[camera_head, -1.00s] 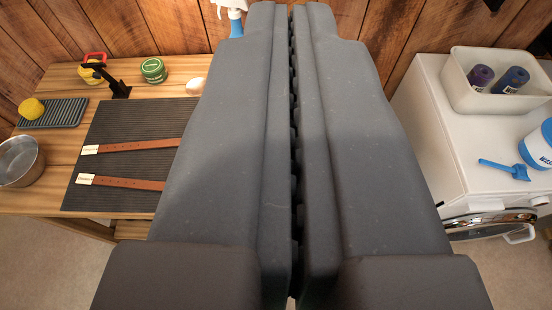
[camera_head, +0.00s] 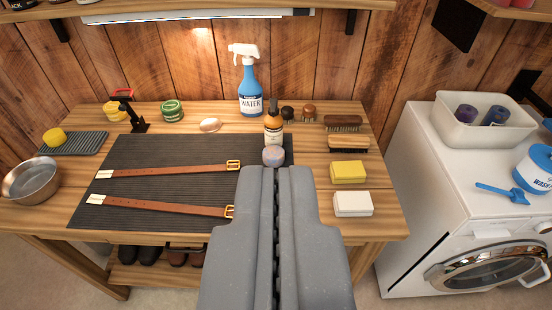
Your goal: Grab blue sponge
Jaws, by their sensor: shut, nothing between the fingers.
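My gripper (camera_head: 270,175) is shut and empty, its grey fingers pointing across the workbench from the bottom middle. Just beyond its tips is a small round bluish-grey and pinkish thing (camera_head: 273,156), at the mat's right part in front of an amber bottle (camera_head: 273,128). It may be the blue sponge, but I cannot tell for sure. It appears right at the fingertips; whether they touch is unclear. A yellow sponge-like piece (camera_head: 54,137) sits on a ribbed grey tray (camera_head: 88,145) at the left.
The bench holds a dark mat (camera_head: 150,152) with two brown straps (camera_head: 170,171), a blue spray bottle (camera_head: 250,92), brushes (camera_head: 348,143), a yellow block (camera_head: 348,171), a white block (camera_head: 352,204) and a metal bowl (camera_head: 32,181). A washer (camera_head: 420,200) stands right.

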